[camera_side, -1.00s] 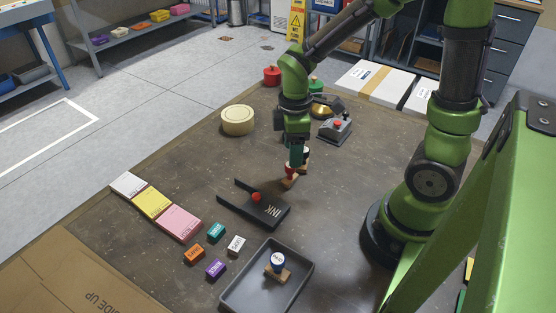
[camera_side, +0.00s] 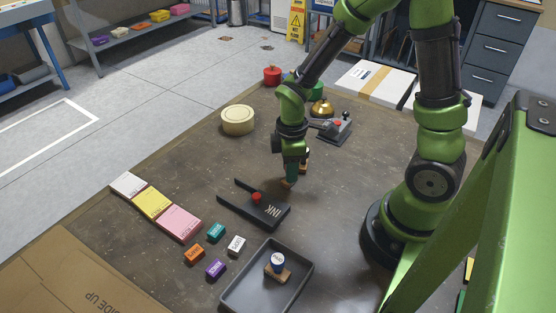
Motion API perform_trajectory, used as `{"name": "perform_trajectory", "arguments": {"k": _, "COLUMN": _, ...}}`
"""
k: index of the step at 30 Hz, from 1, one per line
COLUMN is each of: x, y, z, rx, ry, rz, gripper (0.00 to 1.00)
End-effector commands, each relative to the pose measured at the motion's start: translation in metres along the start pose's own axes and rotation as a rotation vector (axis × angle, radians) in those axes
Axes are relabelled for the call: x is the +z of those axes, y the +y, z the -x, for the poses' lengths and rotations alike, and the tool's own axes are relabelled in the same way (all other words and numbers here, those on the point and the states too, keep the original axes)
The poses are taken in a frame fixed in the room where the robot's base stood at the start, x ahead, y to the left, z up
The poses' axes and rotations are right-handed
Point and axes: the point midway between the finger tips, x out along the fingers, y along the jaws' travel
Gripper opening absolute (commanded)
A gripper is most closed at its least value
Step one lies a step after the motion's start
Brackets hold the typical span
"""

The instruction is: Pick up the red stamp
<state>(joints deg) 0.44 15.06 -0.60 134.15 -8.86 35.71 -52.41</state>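My gripper (camera_side: 289,177) points down just behind the ink pad, low over the table. A blue-topped stamp (camera_side: 277,263) stands upright in the dark tray (camera_side: 237,289) at the front.
Small coloured blocks (camera_side: 216,232) and sticky-note pads (camera_side: 152,203) lie front left. A tape roll (camera_side: 238,120), bell (camera_side: 321,108) and grey device (camera_side: 335,130) stand behind.

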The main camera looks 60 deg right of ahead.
Motion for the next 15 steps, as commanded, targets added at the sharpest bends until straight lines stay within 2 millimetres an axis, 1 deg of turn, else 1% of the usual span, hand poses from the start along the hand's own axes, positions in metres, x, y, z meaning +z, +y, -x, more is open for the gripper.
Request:
{"name": "perform_trajectory", "arguments": {"k": 1, "x": -0.0001, "y": 0.0001, "z": 0.0002, "rx": 0.0, "ry": 0.0, "rz": 0.0, "gripper": 0.24}}
{"name": "perform_trajectory", "arguments": {"k": 6, "x": -0.0001, "y": 0.0001, "z": 0.0003, "rx": 0.0, "ry": 0.0, "rz": 0.0, "gripper": 0.0}}
{"name": "perform_trajectory", "arguments": {"k": 12, "x": -0.0002, "y": 0.0002, "z": 0.0008, "rx": 0.0, "ry": 0.001, "rz": 0.0, "gripper": 0.0}}
{"name": "perform_trajectory", "arguments": {"k": 15, "x": -0.0007, "y": 0.0005, "z": 0.0066, "rx": 0.001, "ry": 0.002, "rz": 0.0, "gripper": 0.0}}
